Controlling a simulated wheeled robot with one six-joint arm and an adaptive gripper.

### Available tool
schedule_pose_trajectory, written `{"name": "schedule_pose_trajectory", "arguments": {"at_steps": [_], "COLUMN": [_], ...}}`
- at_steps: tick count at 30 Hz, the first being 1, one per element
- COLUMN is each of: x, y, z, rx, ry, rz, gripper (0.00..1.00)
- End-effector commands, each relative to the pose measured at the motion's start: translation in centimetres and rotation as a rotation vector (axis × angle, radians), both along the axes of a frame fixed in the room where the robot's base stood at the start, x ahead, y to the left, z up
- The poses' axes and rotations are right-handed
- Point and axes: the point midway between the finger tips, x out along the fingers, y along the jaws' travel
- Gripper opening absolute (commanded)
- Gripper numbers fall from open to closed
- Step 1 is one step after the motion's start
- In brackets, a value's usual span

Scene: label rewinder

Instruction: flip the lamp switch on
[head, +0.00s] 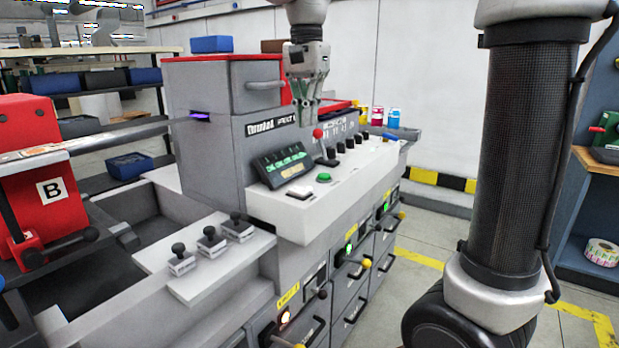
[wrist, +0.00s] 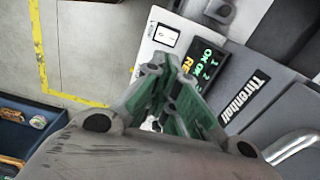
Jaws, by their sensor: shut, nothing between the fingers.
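A small white rocker switch (head: 299,191) in a dark frame sits on the sloped white control panel (head: 350,183), just in front of the dark display with green text (head: 282,165). The switch also shows in the wrist view (wrist: 166,36), beyond my fingertips, with a dark mark on its face. I cannot tell its on or off position. My gripper (head: 306,122) points down above the back of the panel, apart from the switch. In the wrist view its green-padded fingers (wrist: 170,68) are shut and empty. No lamp can be clearly identified.
A red-knobbed lever (head: 318,134) stands upright below my gripper. A green button (head: 324,177) and several black knobs (head: 350,143) share the panel. A grey cabinet with a red top (head: 222,58) rises at left. Several stamps (head: 211,238) stand on the lower ledge.

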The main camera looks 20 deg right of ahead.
Motion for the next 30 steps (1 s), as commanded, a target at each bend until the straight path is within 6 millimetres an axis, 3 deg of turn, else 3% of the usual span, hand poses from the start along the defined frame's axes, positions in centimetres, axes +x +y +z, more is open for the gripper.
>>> {"name": "schedule_pose_trajectory", "arguments": {"at_steps": [17, 23, 30], "x": [-0.2, -0.2, -0.3], "y": [-0.1, -0.1, -0.1], "z": [-0.8, -4.1, -9.3], "rx": [-0.003, -0.003, -0.003], "ry": [0.008, 0.009, 0.009], "rz": [-0.065, -0.064, -0.064], "gripper": [0.00, 0.00, 0.00]}}
